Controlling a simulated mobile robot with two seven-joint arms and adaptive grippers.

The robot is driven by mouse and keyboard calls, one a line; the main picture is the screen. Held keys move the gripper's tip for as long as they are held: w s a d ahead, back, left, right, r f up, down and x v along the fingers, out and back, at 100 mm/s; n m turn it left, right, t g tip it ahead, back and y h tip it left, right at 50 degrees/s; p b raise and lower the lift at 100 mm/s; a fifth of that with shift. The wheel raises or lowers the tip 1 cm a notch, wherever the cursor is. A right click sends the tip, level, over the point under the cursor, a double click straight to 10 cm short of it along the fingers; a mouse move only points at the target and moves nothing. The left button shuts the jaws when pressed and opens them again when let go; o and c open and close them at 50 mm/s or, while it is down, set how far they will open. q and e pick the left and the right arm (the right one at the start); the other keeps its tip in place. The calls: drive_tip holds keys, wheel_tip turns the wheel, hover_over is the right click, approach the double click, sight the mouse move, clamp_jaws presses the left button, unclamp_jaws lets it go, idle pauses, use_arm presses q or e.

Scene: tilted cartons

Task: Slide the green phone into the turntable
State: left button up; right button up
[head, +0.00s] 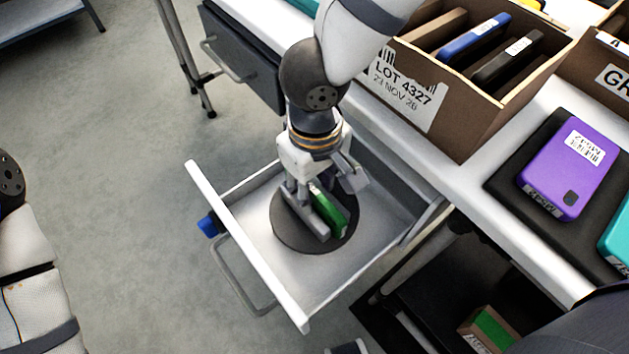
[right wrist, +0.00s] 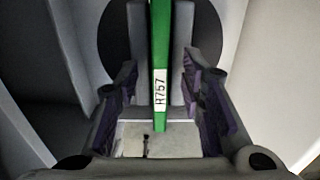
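The green phone (head: 330,210) stands on edge in the grey slotted holder of the turntable (head: 287,228), a dark round disc inside the open drawer. In the right wrist view the phone (right wrist: 160,60) shows as a narrow green edge with a white label, between two grey walls. My right gripper (head: 325,188) is directly above the holder, pointing down. In the right wrist view its fingers (right wrist: 160,100) are spread on both sides of the phone, with a gap on each side. How deep the phone sits is hidden. My left gripper does not show.
The white drawer (head: 250,255) is pulled out, its walls around the turntable. A cardboard carton (head: 470,130) with upright devices stands on the bench. A purple phone (head: 565,165) lies on a dark mat. A small box with a green top (head: 490,328) is on a lower shelf.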

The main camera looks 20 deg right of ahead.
wheel_tip(320, 180, up, 12)
idle(0.3)
drive_tip(key=shift+r, duration=0.1)
